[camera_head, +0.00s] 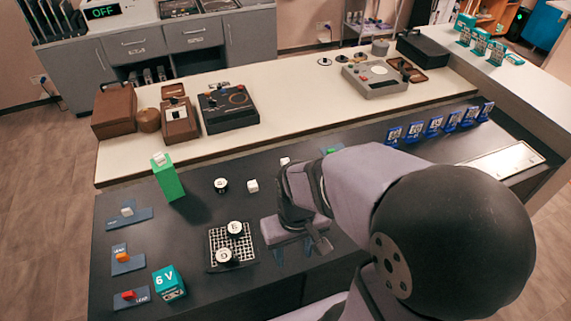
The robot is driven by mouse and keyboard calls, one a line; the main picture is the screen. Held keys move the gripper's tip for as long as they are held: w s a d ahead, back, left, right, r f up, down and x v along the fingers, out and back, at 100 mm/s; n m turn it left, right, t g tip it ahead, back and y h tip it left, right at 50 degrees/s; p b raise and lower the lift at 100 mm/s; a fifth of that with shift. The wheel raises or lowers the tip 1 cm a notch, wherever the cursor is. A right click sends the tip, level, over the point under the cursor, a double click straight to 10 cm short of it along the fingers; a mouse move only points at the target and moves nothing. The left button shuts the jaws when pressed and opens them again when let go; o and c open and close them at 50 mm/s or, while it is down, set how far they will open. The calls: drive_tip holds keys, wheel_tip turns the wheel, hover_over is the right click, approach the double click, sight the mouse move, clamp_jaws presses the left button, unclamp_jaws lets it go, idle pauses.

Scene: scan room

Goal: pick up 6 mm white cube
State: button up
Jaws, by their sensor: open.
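Several small white cubes show, and I cannot tell which one is 6 mm. One white cube (252,186) sits on the dark table top left of my arm. Another white cube (159,158) rests on top of an upright green block (168,181). A third white piece (284,161) shows just behind my arm, partly hidden. A pale piece (127,211) sits on a blue plate at the left. My gripper (293,252) is low over the front of the table, right of the black grid. It is open, and no cube shows between its fingers; the arm hides part of the area.
Round black-and-white pieces stand on the black grid (216,264) and one (221,185) behind it. A teal 6 V block (169,283) stands front left. Blue plates line the left edge; blue cards (435,128) stand back right. A raised pale shelf (290,108) holds devices.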

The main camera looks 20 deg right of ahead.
drive_tip(key=w+d+f+t+b, duration=0.2)
drive_tip(key=w+d, duration=0.2)
drive_tip(key=w, duration=0.8)
drive_tip(key=w+d+f+t+b, duration=0.1)
drive_tip(key=w+d+f+b, duration=0.3)
drive_tip(key=w, duration=0.8)
drive_tip(key=w+d+f+t+b, duration=0.15)
drive_tip(key=w+d, duration=0.35)
drive_tip(key=w, duration=0.7)
drive_tip(key=shift+p+x, duration=1.5)
drive_tip(key=shift+x, duration=2.05)
drive_tip(key=shift+s+a, duration=0.1)
drive_tip(key=shift+s, duration=0.05)
drive_tip(key=c, duration=1.1)
